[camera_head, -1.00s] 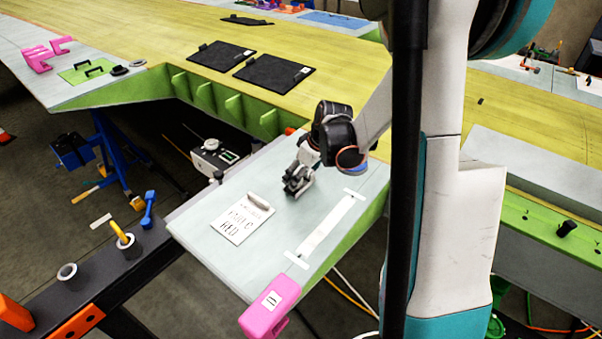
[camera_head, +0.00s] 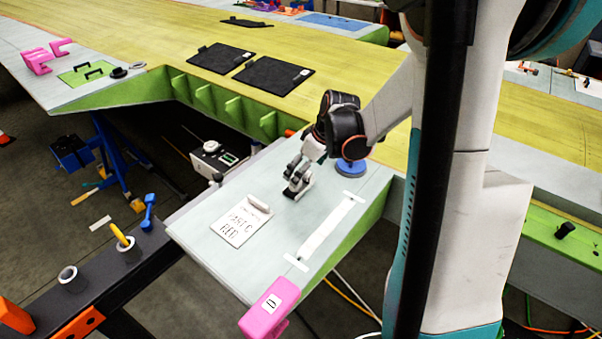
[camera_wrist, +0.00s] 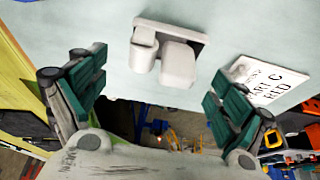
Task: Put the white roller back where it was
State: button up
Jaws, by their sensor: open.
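A small white roller-like piece (camera_head: 259,203) lies at the upper right edge of a white lettered card on the pale panel in the head view. The wrist view shows a white piece (camera_wrist: 178,65) with two rounded parts on a flat plate; I cannot tell whether it is the same piece. My gripper (camera_head: 298,187) is low over the panel, right of and beyond the card. In the wrist view my gripper (camera_wrist: 155,95) is open, its green pads wide apart, with nothing between them. The white piece is ahead of the gap, apart from both fingers.
The lettered card (camera_head: 240,226) lies flat; it also shows in the wrist view (camera_wrist: 270,88). A white strip (camera_head: 325,232) runs along the panel's right side. A pink clamp (camera_head: 266,308) sits on the near corner.

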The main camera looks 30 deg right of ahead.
jog(key=v, duration=0.8)
jog(key=shift+p, duration=0.45)
jog(key=shift+w+a, duration=0.1)
jog(key=shift+a, duration=0.05)
